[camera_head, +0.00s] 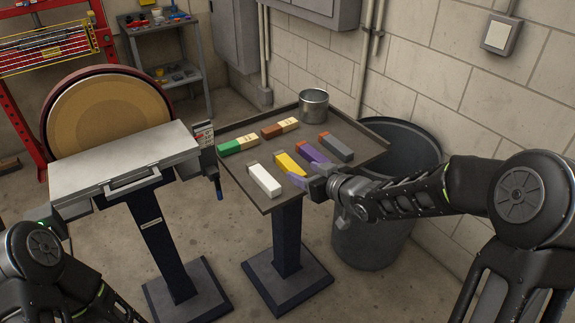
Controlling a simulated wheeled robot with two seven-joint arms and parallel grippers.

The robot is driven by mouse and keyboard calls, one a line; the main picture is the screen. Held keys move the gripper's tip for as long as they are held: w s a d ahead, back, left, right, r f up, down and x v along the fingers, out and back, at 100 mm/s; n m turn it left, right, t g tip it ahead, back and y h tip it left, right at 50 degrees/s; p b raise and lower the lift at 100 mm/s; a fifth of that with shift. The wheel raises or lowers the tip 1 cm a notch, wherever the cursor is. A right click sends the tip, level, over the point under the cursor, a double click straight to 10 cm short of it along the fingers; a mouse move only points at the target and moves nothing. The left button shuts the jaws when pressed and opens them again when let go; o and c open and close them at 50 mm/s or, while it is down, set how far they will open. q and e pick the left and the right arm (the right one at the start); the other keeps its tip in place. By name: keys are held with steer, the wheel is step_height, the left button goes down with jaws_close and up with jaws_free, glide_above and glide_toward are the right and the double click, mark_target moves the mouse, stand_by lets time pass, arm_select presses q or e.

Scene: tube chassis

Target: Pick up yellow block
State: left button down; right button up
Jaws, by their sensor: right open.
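The yellow block (288,165) lies on the tray-topped stand (263,203), between a white block (264,180) and a purple block (312,154). My right gripper (304,176) is open, just at the near right end of the yellow block, with its fingers pointing left over the tray. It looks empty, though I cannot tell whether a finger touches the block. My left arm shows at the lower left, but its gripper is out of view.
Green (238,144), brown (280,128) and grey (336,147) blocks lie nearby on the tray. A metal can (313,106) stands at its back corner. A dark bin (372,243) is behind my right arm. A disc sander (125,162) stands to the left.

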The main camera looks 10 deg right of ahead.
mark_target(293, 167)
steer(key=shift+x, duration=1.45)
steer(key=p+x, duration=0.1)
steer(key=x, duration=0.4)
steer(key=shift+d+f, duration=0.1)
steer(key=shift+f, duration=0.05)
steer(key=shift+c, duration=0.5)
jaws_close()
